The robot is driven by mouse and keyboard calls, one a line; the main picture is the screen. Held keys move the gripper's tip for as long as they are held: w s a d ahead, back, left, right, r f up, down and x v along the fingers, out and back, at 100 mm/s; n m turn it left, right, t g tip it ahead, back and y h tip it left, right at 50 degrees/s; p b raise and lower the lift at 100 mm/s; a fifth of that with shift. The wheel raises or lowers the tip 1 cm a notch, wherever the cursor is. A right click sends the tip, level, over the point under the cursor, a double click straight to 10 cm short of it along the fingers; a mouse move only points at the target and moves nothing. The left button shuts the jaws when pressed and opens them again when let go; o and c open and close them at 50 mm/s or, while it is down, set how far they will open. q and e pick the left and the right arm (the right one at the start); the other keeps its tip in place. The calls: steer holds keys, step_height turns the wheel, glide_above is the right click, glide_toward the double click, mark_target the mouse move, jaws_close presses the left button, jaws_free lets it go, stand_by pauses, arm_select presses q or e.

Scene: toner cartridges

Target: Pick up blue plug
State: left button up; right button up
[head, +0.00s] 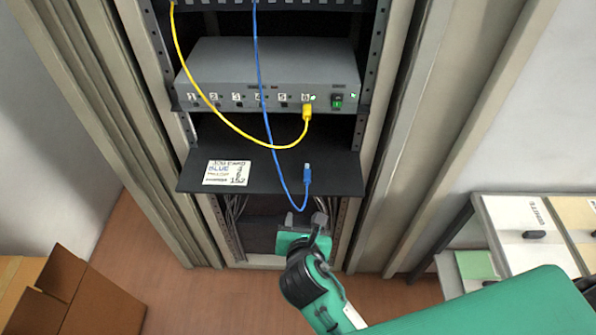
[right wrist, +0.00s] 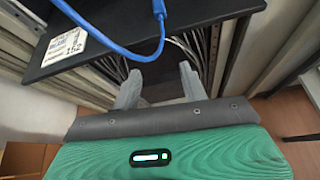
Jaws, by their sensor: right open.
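The blue plug (head: 307,174) lies on the black shelf (head: 275,177), at the end of a blue cable (head: 265,110) that hangs down from above. In the right wrist view the blue plug (right wrist: 159,8) shows at the top edge, partly cut off. My right gripper (head: 304,220) is open and empty, just in front of and below the shelf edge, near the plug but apart from it. Its two grey fingers (right wrist: 160,82) show spread in the right wrist view. My left gripper is not in view.
A grey switch box (head: 270,75) with numbered ports sits above the shelf; a yellow plug (head: 306,113) is in port 6. A paper note (head: 227,172) lies on the shelf. Rack posts flank the shelf.

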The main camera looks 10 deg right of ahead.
step_height(320, 180, up, 5)
steer(key=n, duration=0.1)
glide_toward(307, 179)
steer(key=w, duration=0.1)
steer(key=w+f, duration=0.1)
steer(key=w, duration=0.1)
steer(key=shift+d+f+t+h+p, duration=0.15)
steer(key=shift+f+t+h+p, duration=0.15)
steer(key=shift+h, duration=0.1)
steer(key=shift+p+x, duration=0.4)
steer(key=shift+x, duration=2.4)
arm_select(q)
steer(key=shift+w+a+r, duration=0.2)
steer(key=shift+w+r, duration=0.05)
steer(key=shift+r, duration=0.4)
arm_select(e)
steer(key=shift+s+f, duration=0.1)
steer(key=shift+f, duration=0.1)
jaws_close()
